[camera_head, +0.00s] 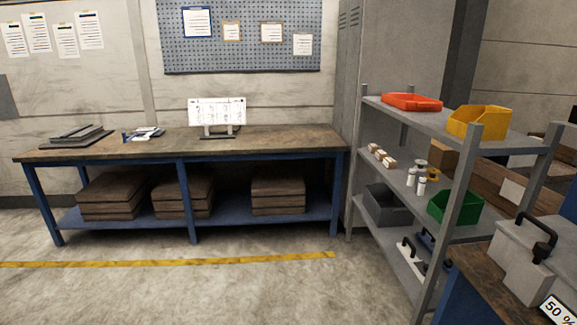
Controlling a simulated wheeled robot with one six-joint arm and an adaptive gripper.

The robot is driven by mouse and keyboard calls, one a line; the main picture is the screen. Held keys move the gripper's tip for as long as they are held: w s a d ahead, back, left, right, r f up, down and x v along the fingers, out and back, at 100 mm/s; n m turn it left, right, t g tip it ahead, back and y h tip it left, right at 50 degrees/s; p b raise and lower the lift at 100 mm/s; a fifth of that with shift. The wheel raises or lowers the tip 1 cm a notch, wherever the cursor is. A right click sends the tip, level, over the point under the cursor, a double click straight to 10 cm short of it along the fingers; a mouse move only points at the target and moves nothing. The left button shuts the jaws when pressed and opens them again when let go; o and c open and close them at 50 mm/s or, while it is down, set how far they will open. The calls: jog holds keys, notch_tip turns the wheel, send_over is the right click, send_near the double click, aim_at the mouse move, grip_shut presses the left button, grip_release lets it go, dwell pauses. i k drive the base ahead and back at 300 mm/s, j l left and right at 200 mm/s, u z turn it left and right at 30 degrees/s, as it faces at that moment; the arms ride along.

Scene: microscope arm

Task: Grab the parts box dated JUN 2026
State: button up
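No date can be read on anything in view, so I cannot tell which item, if any, is the parts box dated JUN 2026. On the grey shelf rack (415,145) at the right, several small brown-and-white boxes (382,156) sit on the middle shelf at the left. Their labels are too small to read. A red-orange bin (411,102) and a yellow bin (480,121) stand on the top shelf. A green bin (453,206) is on the middle shelf, and a dark grey bin (386,206) is lower down. My gripper is not in view.
A long workbench (250,141) with blue legs stands along the wall, with brown stacks (182,193) on its lower shelf. A grey case (520,255) with a black handle is at the lower right, near a "50 %" label (556,309). The floor (190,295) in front is clear.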

aim_at(371, 148)
jog(key=i, duration=0.6)
jog(key=i+j+z, duration=0.1)
jog(key=i, duration=0.45)
jog(key=i+j, duration=0.15)
jog(key=i, duration=0.45)
jog(key=i+j+z, duration=0.6)
jog(key=j, duration=0.3)
jog(key=i+j+z, duration=0.2)
jog(key=j, duration=0.2)
jog(key=i+j+z, duration=0.25)
jog(key=j, duration=0.15)
jog(key=j+z, duration=0.3)
jog(key=j, duration=0.7)
